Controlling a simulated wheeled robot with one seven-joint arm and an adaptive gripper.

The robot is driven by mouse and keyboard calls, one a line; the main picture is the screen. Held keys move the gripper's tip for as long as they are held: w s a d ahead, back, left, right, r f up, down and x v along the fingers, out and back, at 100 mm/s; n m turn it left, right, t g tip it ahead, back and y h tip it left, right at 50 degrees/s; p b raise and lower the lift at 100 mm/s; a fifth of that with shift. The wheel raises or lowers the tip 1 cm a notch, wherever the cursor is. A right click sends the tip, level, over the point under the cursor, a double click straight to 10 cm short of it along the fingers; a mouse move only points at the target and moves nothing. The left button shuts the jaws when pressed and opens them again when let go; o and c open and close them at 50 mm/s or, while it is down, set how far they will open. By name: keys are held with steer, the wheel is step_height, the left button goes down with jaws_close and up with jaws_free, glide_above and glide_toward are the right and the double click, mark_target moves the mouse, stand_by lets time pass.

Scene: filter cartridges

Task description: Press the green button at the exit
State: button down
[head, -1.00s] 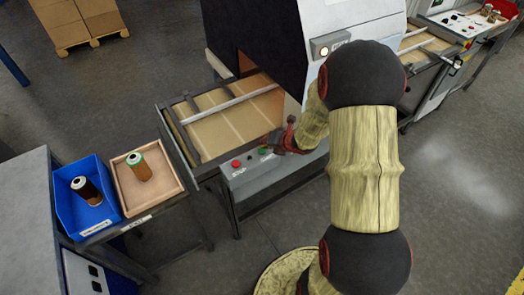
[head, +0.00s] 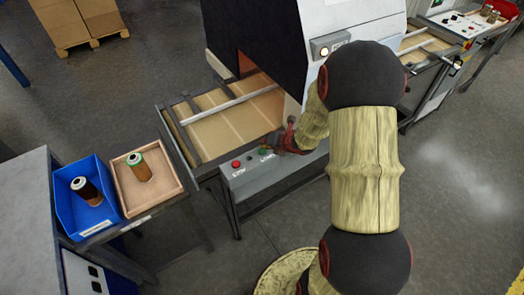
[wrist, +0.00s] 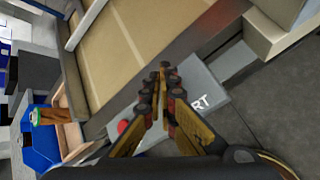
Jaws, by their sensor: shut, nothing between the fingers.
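The green button (head: 264,150) sits on the grey control panel (head: 250,176) at the front of the conveyor, right of the red button (head: 235,164). My gripper (head: 275,143) is just above and to the right of the green button in the head view. Whether it touches the button cannot be told. In the wrist view the closed fingers (wrist: 163,72) reach over the panel, with nothing between them. The green button is not visible there, while the red button (wrist: 123,126) and part of a label ending in "RT" (wrist: 201,103) show.
The slatted conveyor exit (head: 225,118) lies behind the panel. On the left, a blue bin (head: 101,216) holds a dark cartridge and a tan tray (head: 168,188) holds a green-topped one. A dark machine housing (head: 253,30) stands behind. Floor at right is clear.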

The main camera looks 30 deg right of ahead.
mark_target(264, 150)
steer(key=shift+f, duration=0.15)
steer(key=shift+f+b, duration=0.3)
steer(key=shift+b, duration=0.25)
steer(key=shift+f+b, duration=0.45)
steer(key=shift+b, duration=0.05)
stand_by(0.5)
steer(key=shift+r, duration=0.15)
steer(key=shift+r+p, duration=0.6)
steer(key=shift+r, duration=0.15)
step_height(264, 150, up, 5)
steer(key=p, duration=0.4)
stand_by(1.0)
